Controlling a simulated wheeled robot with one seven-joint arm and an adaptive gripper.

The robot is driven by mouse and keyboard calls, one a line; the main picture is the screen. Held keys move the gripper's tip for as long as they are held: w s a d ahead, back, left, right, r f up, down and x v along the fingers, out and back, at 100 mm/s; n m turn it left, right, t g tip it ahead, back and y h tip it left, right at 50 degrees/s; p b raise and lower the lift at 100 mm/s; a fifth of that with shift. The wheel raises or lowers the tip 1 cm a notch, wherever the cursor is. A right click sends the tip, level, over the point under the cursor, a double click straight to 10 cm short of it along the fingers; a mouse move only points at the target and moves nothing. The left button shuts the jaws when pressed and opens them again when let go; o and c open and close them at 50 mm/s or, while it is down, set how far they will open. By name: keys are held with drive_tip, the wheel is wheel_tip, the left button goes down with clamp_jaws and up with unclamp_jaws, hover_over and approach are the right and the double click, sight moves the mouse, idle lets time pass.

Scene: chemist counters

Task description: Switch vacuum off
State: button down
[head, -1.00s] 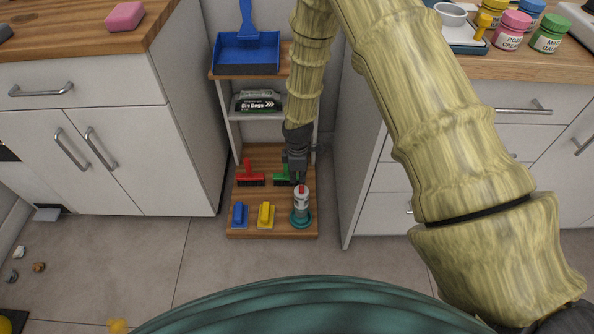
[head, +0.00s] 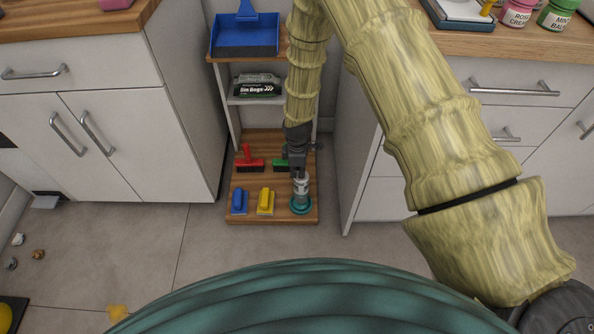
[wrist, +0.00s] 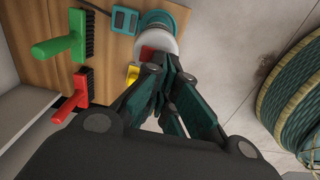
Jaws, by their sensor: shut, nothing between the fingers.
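The vacuum, a small white cylinder on a teal round base (head: 300,207), stands upright on the low wooden board at the right front corner. In the wrist view its white body (wrist: 160,38) shows past my fingers, with a red patch (wrist: 147,51) on top, partly hidden by the fingertips. My gripper (head: 299,174) is shut and empty, pointing down right over the vacuum's top. In the wrist view my gripper (wrist: 165,65) has its fingertips together close beside the red patch; I cannot tell whether they touch it.
A shelf above holds bin bags (head: 257,86) and a blue dustpan (head: 245,38).

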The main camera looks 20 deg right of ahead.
drive_tip(key=shift+f, duration=0.1)
idle(0.3)
drive_tip(key=shift+w+d+r+p, duration=0.2)
drive_tip(key=shift+w+p, duration=0.1)
drive_tip(key=shift+w, duration=0.45)
drive_tip(key=shift+r, duration=0.15)
drive_tip(key=shift+s+r+p, duration=0.1)
drive_tip(key=shift+r+p, duration=0.5)
drive_tip(key=shift+p, duration=0.05)
wheel_tip(320, 180, up, 12)
drive_tip(key=s+p, duration=0.1)
drive_tip(key=p, duration=0.3)
drive_tip(key=shift+s+a+r, duration=0.2)
drive_tip(key=shift+s+a, duration=0.1)
drive_tip(key=shift+s, duration=0.05)
drive_tip(key=shift+f, duration=0.1)
